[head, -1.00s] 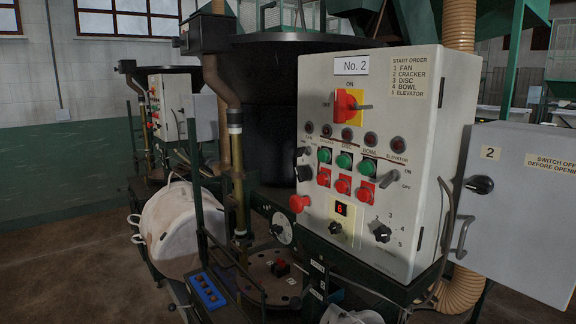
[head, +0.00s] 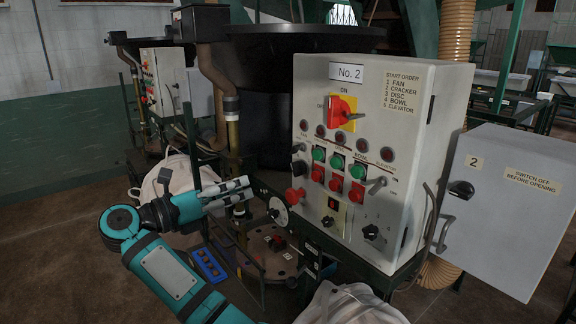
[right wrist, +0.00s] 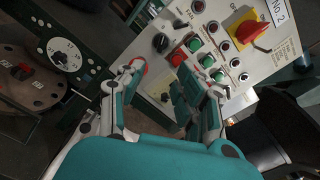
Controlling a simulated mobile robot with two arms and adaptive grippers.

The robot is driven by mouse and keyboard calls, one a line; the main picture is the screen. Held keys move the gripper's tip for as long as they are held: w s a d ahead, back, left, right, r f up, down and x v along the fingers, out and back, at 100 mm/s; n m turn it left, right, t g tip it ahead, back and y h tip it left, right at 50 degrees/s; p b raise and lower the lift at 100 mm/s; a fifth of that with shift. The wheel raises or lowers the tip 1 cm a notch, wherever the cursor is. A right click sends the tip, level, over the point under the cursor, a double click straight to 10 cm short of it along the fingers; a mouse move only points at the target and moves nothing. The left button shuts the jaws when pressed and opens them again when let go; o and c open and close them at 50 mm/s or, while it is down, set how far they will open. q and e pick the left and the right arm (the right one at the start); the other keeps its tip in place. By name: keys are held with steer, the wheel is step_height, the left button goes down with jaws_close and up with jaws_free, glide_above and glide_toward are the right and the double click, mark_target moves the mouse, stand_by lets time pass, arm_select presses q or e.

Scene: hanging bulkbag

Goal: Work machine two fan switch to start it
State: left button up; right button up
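The machine two control panel (head: 405,120), a grey box labelled No. 2, stands right of centre in the head view. Its left column, under the fan lamp (head: 304,125), has a black fan switch (head: 299,166) with a dark knob just above it. The switch also shows in the right wrist view (right wrist: 161,42). The lamp looks dark red. My right gripper (head: 246,189) is left of the panel and lower than the switch, apart from it. In the right wrist view its fingers (right wrist: 172,85) are spread and empty, pointing towards the panel. My left gripper is out of view.
A red mushroom button (head: 295,195) protrudes below the switch. Green and red buttons (head: 336,161) sit right of it. A red rotary handle (head: 342,109) is above. An open grey door (head: 505,205) hangs at right. White bulk bags (head: 350,305) are low in front and at left.

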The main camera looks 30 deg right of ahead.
mark_target(293, 171)
steer(key=d+p, duration=0.2)
steer(key=d, duration=0.2)
steer(key=d+p, duration=0.2)
steer(key=d, duration=0.2)
steer(key=w+d+p, duration=0.1)
steer(key=d+p, duration=0.1)
steer(key=d, duration=0.3)
steer(key=shift+d+r, duration=0.1)
steer(key=shift+r, duration=0.05)
steer(key=shift+d+p, duration=0.35)
steer(key=shift+d, duration=0.05)
jaws_close()
